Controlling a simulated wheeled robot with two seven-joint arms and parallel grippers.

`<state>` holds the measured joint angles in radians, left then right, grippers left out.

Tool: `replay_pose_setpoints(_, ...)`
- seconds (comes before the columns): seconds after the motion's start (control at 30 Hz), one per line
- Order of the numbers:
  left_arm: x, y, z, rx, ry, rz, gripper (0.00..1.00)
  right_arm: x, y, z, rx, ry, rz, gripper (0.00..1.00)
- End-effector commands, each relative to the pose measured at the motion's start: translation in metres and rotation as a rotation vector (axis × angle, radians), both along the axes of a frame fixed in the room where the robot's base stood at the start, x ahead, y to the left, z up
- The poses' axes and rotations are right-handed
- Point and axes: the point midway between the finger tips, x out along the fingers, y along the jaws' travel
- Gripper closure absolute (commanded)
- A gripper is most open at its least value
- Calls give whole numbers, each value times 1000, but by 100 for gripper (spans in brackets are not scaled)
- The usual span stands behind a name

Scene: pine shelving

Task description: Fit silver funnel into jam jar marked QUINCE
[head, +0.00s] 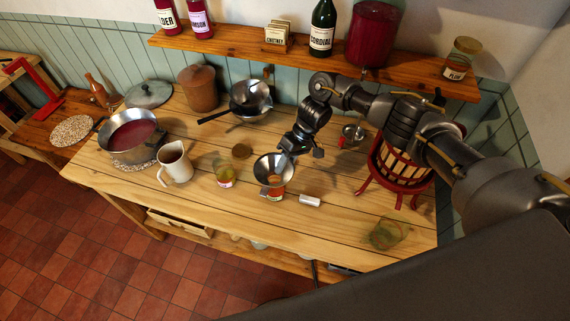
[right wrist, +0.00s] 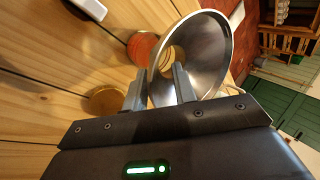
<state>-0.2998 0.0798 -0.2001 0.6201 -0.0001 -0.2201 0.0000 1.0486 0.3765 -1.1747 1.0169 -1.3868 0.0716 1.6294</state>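The silver funnel (head: 268,166) is roughly level, wide mouth up, over a glass jar with orange-red contents (head: 276,189). That jar's label is too small to read. In the right wrist view the funnel (right wrist: 213,45) fills the upper middle, and the jar (right wrist: 142,48) shows beside its rim. My right gripper (right wrist: 160,80) has one finger inside the funnel's mouth and one outside, closed on its wall. It also shows in the head view (head: 288,152) at the funnel's far right edge. Whether the spout is inside the jar is hidden. My left gripper is not in view.
A second labelled jar (head: 224,174) and a cream jug (head: 175,164) stand left of the funnel. A round lid (head: 241,151) lies behind, a white block (head: 310,201) to the right.

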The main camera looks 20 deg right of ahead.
Motion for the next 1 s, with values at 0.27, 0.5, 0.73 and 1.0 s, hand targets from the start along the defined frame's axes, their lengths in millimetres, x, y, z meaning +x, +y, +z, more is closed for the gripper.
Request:
replay_pose_setpoints(0.27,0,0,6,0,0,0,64,2,-3,7,-1,-1,-1,73)
replay_pose_setpoints(0.5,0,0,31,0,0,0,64,11,-25,47,-1,-2,-3,73)
replay_pose_setpoints(0.73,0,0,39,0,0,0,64,20,-46,76,-2,-4,1,73)
replay_pose_setpoints(1.0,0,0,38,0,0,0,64,22,-54,90,0,-1,1,73)
